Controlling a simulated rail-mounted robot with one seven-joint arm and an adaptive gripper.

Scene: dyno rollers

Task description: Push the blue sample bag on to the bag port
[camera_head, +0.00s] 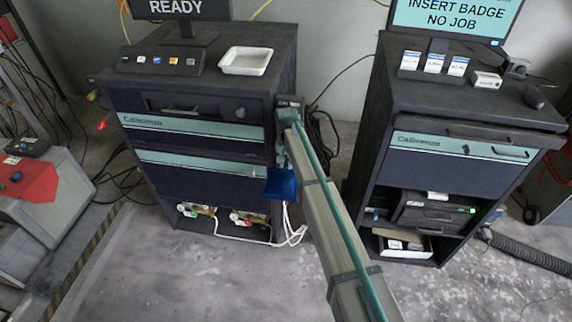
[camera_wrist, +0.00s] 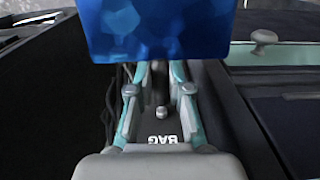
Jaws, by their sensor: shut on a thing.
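The blue sample bag (camera_head: 281,183) hangs at the right front edge of the left cabinet. In the wrist view the bag (camera_wrist: 150,28) fills the top middle, across the far end of my fingers. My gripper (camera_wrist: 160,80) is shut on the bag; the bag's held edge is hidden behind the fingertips. In the head view my gripper (camera_head: 283,160) is beside the cabinet's right side. A dark panel marked BAG (camera_wrist: 163,139) with a small grey peg (camera_wrist: 161,112), apparently the bag port, shows between my fingers. I cannot tell whether the bag touches the port.
The left cabinet (camera_head: 190,158) has teal-striped drawers; a white tray (camera_head: 246,61) and a button box (camera_head: 161,60) sit on top. A second cabinet (camera_head: 440,170) stands to the right. White cables (camera_head: 290,232) lie below the bag. The front floor is clear.

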